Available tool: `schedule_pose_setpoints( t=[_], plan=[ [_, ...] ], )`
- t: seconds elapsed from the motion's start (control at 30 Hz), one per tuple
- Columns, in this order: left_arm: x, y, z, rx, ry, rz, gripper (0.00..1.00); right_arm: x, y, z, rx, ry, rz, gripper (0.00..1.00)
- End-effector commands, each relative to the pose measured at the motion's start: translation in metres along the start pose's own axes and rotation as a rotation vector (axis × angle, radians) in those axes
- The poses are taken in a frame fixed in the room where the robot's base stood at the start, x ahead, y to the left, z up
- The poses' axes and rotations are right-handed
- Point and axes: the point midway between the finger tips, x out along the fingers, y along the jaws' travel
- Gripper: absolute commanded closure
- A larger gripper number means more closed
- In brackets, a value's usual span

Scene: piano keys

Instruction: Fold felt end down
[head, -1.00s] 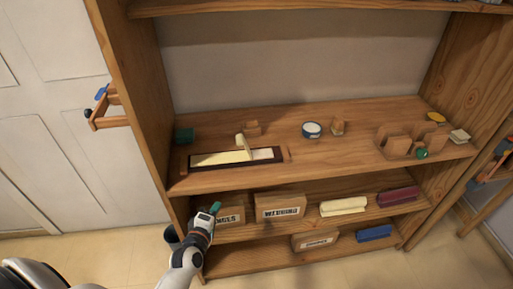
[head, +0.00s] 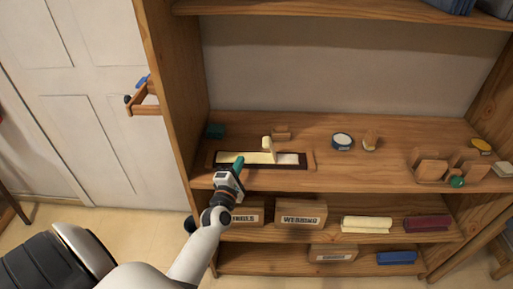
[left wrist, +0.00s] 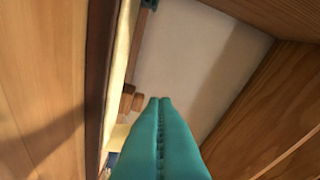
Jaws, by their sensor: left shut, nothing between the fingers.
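A cream felt strip (head: 228,157) lies along a long dark tray (head: 288,165) on the middle shelf. One end of the felt (head: 267,144) stands up near the tray's middle; a pale patch (head: 287,158) shows to its right. My left gripper (head: 239,162), with teal fingertips, is shut and empty at the tray's front side, left of the raised end. In the left wrist view its shut fingers (left wrist: 160,102) point along the shelf, with a cream strip (left wrist: 117,75) running on their left. Whether the fingers touch the felt cannot be told. My right gripper is out of view.
Small wooden blocks (head: 281,132), a round blue-rimmed tin (head: 342,141) and a wooden holder (head: 432,170) stand on the same shelf. The shelf's left side panel (head: 172,100) stands close by. Labelled boxes (head: 300,213) and rolls fill the shelf below.

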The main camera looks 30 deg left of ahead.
Motion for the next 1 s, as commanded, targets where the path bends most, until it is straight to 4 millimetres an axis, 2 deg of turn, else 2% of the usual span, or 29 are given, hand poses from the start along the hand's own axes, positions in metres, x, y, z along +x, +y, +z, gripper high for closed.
schedule_pose_setpoints(
  t=[0.1, 0.27, 0.33, 0.5, 1.0],
  plan=[
    [0.029, -0.003, -0.001, 0.003, 0.002, -0.002, 1.00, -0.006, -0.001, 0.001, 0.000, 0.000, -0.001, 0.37],
    [0.059, -0.003, -0.003, 0.001, 0.001, -0.001, 1.00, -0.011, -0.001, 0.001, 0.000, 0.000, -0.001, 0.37],
    [0.059, -0.003, -0.018, -0.003, 0.001, 0.002, 1.00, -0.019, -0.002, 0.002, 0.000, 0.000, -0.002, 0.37],
    [0.062, -0.002, -0.034, 0.000, 0.000, 0.001, 1.00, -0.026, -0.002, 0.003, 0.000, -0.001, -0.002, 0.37],
    [0.063, 0.000, -0.039, 0.004, 0.001, 0.001, 1.00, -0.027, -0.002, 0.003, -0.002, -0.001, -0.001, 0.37]
  ],
)
